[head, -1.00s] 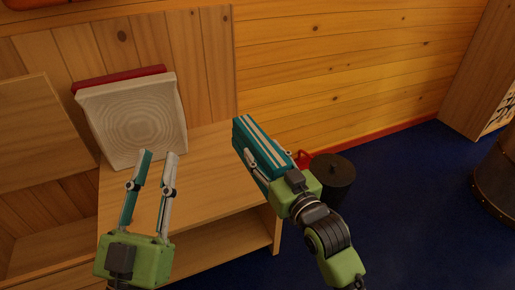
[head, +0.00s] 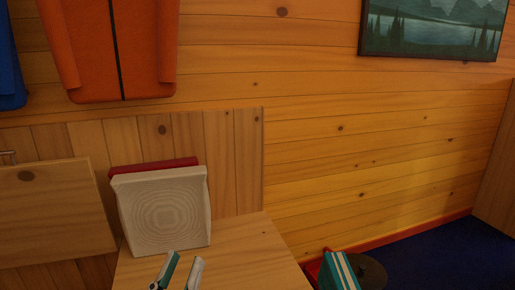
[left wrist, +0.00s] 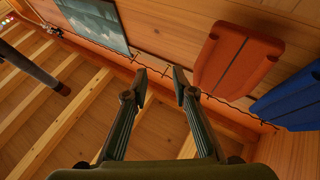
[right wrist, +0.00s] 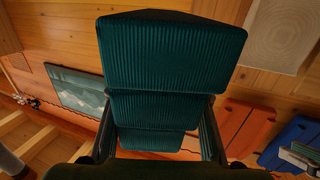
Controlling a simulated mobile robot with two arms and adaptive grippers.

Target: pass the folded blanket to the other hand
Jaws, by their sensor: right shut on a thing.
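The folded blanket (head: 338,273) is teal with pale stripes and shows at the bottom edge of the head view, partly cut off. In the right wrist view its ribbed teal folds (right wrist: 172,55) fill the middle. My right gripper (right wrist: 158,125) is shut on it, one finger on each side; the fingers are out of the head view. My left gripper (head: 181,263) shows only its fingertips at the bottom of the head view, left of the blanket and apart from it. In the left wrist view my left gripper (left wrist: 160,78) is open with nothing between its fingers.
A wooden cabinet top (head: 240,255) lies below, with a pale square board (head: 165,215) and a red item (head: 150,166) behind it. A dark round container (head: 372,272) stands beside the blanket in view. An orange panel (head: 115,55) and a picture (head: 435,30) hang on the wall.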

